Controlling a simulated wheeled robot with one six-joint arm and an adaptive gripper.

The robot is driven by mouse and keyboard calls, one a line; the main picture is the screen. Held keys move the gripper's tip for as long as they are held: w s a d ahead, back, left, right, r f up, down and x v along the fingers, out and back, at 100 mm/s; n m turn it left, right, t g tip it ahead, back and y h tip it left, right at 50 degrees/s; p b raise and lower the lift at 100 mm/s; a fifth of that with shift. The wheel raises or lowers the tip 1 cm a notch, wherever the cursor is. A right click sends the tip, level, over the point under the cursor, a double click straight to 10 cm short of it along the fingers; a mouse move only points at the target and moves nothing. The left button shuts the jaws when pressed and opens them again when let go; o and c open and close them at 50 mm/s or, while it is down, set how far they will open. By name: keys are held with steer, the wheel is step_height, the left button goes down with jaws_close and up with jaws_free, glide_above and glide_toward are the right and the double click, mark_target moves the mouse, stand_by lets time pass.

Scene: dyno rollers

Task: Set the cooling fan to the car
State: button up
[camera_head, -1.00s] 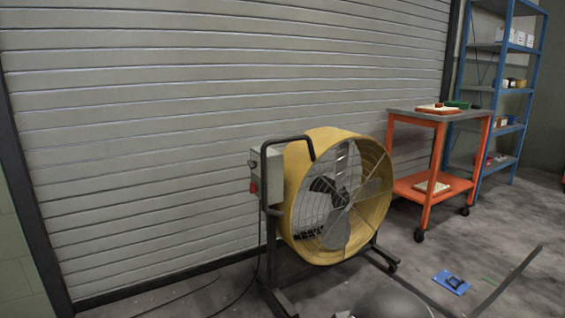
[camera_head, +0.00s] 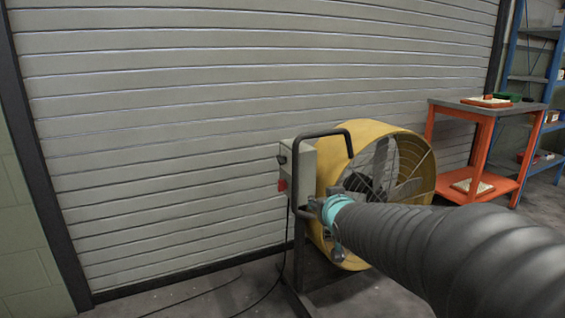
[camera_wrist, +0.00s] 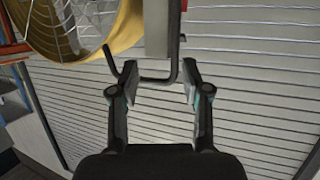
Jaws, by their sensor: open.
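The cooling fan is a large yellow drum fan (camera_head: 330,170) with a wire guard, standing in front of the shutter. Its dark tubular handle (camera_head: 294,165) is on its left side, by a grey box with a red switch. My gripper (camera_head: 316,207) is at the lower part of the handle, and my arm hides much of the fan's lower right. In the wrist view my gripper (camera_wrist: 150,82) is open, with the handle's bar (camera_wrist: 152,79) spanning across between its fingertips. I cannot tell whether they touch. No car is in view.
A grey roller shutter (camera_head: 160,130) stands close behind the fan. An orange trolley (camera_head: 487,110) and a blue shelf (camera_head: 530,80) are at the right. A dark cable runs from the fan across the floor. The floor at the lower left (camera_head: 190,295) is mostly clear.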

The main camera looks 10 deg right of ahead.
mark_target(296, 162)
steer(key=w+a+t+y, duration=0.1)
steer(key=w, duration=0.6)
steer(key=w+a+r+n+t+p, duration=0.1)
steer(key=w, duration=0.7)
steer(key=w+a+t+y, duration=0.1)
steer(key=w, duration=0.7)
steer(key=shift+w+r+t+y+p, duration=0.1)
steer(key=shift+r+t+y+p, duration=0.15)
steer(key=shift+t+y+p, duration=0.05)
steer(key=shift+c, duration=0.2)
jaws_close()
